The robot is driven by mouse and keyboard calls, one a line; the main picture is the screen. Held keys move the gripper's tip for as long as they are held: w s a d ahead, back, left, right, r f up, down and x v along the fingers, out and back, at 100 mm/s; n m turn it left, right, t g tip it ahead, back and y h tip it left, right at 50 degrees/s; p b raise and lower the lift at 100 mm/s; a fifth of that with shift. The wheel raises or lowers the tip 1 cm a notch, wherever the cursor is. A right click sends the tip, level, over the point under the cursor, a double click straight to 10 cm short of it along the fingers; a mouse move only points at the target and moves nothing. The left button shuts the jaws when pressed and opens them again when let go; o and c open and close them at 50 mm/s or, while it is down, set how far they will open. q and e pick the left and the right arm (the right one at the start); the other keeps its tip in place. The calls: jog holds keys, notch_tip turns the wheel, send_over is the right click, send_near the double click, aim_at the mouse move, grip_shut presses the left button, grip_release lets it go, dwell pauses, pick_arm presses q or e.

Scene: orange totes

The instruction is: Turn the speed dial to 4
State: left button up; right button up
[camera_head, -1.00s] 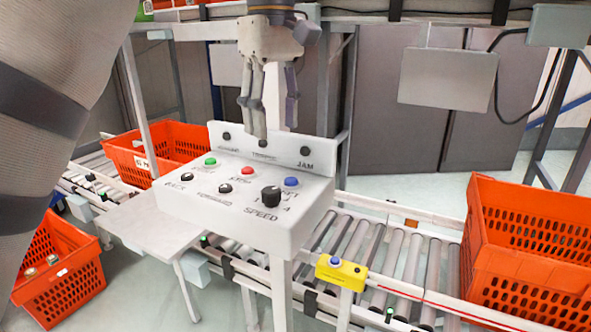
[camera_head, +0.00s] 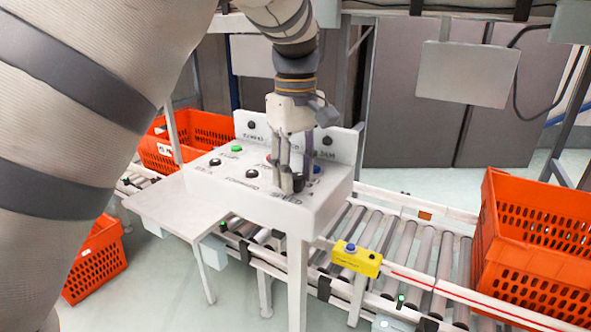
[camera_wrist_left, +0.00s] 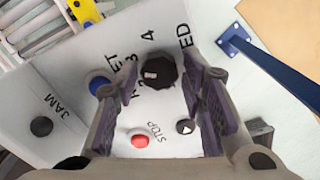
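The black speed dial (camera_wrist_left: 158,72) sits on the white control panel (camera_wrist_left: 60,75), with the digits 2, 3 and 4 readable around it in the left wrist view. Its small white mark lies left of its centre; I cannot tell exactly which digit it points to. My left gripper (camera_wrist_left: 160,80) is open, with one finger on each side of the dial; contact is not clear. In the head view the left gripper (camera_head: 297,184) points down over the panel's front right, and its fingers partly hide the dial. My right gripper is in neither view.
A blue button (camera_wrist_left: 98,84) and a red stop button (camera_wrist_left: 139,140) lie close to the fingers. The panel's upright back plate (camera_head: 340,145) stands behind the gripper. A yellow button box (camera_head: 355,262) and an orange tote (camera_head: 497,265) are to the right by the roller conveyor.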

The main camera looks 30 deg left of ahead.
pick_arm(q)
grip_shut()
jog(key=shift+m, duration=0.8)
jog(key=m, duration=0.2)
jog(key=shift+m, duration=0.3)
jog(key=m, duration=0.3)
jog(key=shift+m, duration=2.5)
